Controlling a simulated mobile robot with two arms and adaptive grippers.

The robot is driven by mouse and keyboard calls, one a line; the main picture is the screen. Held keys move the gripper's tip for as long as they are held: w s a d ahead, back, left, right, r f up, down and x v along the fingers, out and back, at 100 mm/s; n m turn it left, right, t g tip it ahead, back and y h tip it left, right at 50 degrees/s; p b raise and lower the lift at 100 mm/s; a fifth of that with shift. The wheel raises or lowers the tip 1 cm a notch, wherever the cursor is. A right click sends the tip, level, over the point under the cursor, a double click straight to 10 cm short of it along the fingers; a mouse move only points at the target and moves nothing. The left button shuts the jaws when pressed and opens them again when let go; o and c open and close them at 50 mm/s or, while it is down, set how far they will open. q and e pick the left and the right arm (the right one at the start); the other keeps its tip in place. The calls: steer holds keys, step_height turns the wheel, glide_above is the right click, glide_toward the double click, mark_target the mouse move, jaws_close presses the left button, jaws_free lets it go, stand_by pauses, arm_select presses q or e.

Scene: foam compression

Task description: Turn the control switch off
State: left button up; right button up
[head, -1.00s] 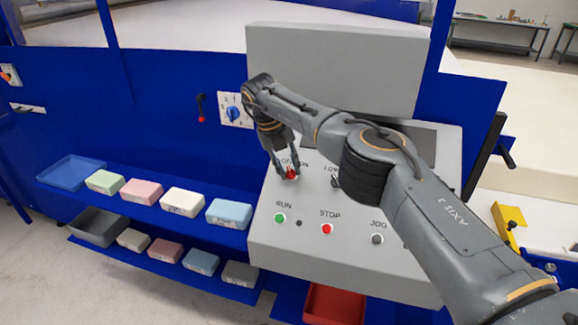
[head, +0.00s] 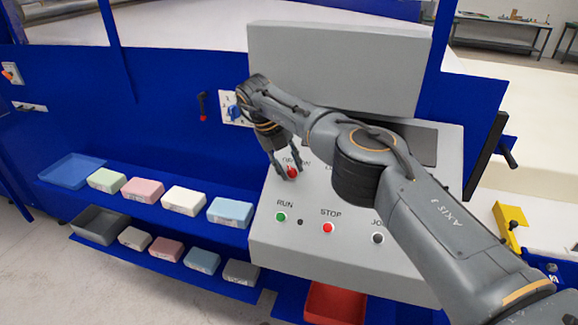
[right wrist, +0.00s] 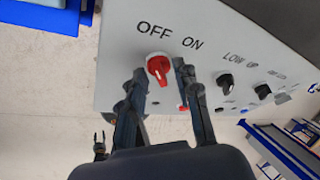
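The control switch is a red knob with a white mark (right wrist: 158,67) under the OFF and ON labels on the grey panel. It also shows in the head view (head: 291,173). My right gripper (head: 288,174) is open, with one finger on each side of the knob. In the right wrist view my right gripper's fingers (right wrist: 160,80) stand apart around the knob; whether they touch it I cannot tell. The mark's exact setting is hard to read. My left gripper (right wrist: 99,143) seems to show small at the lower left of the right wrist view, its fingers apart.
The grey console (head: 345,265) also carries a green RUN button (head: 281,217), a red STOP button (head: 327,228) and a JOG button (head: 377,238). Black knobs (right wrist: 225,81) sit right of the switch. Foam blocks (head: 183,201) lie on blue shelves at the left.

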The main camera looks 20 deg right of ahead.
steer(key=v, duration=0.7)
steer(key=shift+r, duration=0.2)
stand_by(0.4)
